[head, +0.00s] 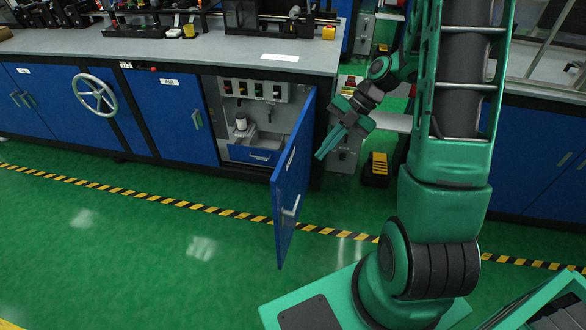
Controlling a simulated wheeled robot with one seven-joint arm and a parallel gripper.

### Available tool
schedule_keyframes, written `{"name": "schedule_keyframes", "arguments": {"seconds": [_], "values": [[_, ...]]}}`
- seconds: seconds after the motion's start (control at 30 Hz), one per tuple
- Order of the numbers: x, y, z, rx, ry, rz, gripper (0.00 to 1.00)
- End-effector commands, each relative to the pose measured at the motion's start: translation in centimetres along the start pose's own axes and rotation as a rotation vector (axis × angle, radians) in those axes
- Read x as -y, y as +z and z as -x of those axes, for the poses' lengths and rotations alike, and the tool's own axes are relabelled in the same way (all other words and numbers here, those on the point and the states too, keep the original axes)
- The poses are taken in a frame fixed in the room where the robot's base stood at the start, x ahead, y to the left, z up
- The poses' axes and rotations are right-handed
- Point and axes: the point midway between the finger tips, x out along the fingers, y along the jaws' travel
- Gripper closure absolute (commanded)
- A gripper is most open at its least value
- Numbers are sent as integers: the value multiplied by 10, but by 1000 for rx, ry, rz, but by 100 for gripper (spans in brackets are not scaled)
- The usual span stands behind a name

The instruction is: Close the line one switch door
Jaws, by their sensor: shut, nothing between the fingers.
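The blue switch door (291,185) stands swung wide open from the cabinet, hinged on its right side, with a silver handle (292,207) on its outer face. The open compartment (262,112) behind it shows a row of switches, a white roll and a blue drawer front. My gripper (322,155) is to the right of the door, near its upper part. Its fingers are together, point down and left, and hold nothing. I cannot tell whether the fingertips touch the door; a small gap appears between them. No label reading "line one" is legible.
A grey worktop (200,50) with equipment runs above the cabinets. A handwheel (95,93) sticks out from the cabinet front at left. A yellow-and-black step (377,167) stands right of the gripper. Green floor in front is clear, crossed by a hazard stripe (180,203).

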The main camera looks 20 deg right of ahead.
Motion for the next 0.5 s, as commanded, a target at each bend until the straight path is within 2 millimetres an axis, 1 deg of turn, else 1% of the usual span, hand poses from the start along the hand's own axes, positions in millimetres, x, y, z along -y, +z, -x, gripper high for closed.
{"name": "schedule_keyframes", "arguments": {"seconds": [0.17, 0.27, 0.5], "values": [[-1, 0, -15, -7, 3, 21, 100], [0, 0, -30, -7, 1, 19, 100], [0, -1, -75, -7, 0, 18, 100]]}}
